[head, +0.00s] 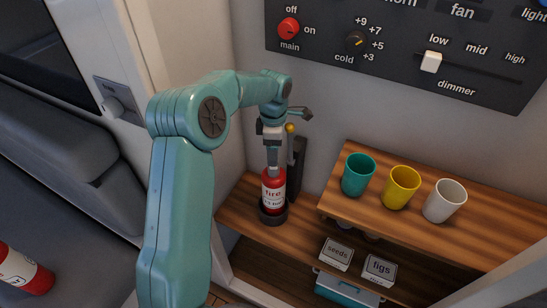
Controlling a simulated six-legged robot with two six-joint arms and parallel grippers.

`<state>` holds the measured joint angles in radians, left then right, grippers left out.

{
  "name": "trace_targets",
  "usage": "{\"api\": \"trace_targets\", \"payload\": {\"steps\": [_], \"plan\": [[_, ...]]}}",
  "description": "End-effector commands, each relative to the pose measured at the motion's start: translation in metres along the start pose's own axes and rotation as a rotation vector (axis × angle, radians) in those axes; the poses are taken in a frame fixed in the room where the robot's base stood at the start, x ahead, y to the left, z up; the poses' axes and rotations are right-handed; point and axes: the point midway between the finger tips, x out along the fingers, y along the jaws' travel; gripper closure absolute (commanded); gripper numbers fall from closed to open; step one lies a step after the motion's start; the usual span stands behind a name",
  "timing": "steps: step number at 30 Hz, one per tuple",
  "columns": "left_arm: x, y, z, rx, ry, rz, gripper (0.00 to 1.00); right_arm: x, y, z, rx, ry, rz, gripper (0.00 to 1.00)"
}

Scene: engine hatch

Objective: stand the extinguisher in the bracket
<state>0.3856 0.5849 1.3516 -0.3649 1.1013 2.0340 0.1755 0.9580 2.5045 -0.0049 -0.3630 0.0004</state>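A red fire extinguisher (273,185) with a white label stands upright at the left end of the wooden shelf. Its foot is in the black ring of the bracket (272,216), and the bracket's dark upright back (298,170) rises behind it to the right. My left gripper (273,168) points down at the extinguisher's top. Its grey fingers look closed on the neck, which they hide. My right gripper is not in view.
A red and white cylinder (22,270) lies on the grey seat at bottom left. Teal (358,175), yellow (401,188) and white (444,202) cups stand on the raised shelf. Boxes (379,269) sit below. A control panel (400,60) is on the wall above.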

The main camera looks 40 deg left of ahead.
Motion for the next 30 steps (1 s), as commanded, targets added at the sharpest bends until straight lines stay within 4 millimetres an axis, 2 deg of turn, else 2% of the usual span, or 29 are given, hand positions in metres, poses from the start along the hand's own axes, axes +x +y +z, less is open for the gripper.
{"api": "trace_targets", "payload": {"steps": [3, 6, 12, 30], "plan": [[-0.031, 0.001, 0.001, -0.001, -0.003, 0.007, 0.25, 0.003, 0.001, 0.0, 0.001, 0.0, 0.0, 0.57], [-0.052, 0.001, 0.0, -0.001, -0.003, 0.006, 0.25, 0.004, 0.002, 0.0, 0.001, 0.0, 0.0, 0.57], [-0.077, 0.001, 0.0, 0.0, -0.002, 0.005, 0.25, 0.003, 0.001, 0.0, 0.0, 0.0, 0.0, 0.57], [-0.081, 0.0, 0.0, -0.001, -0.002, 0.003, 0.25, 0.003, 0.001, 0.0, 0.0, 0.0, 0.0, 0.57]]}}
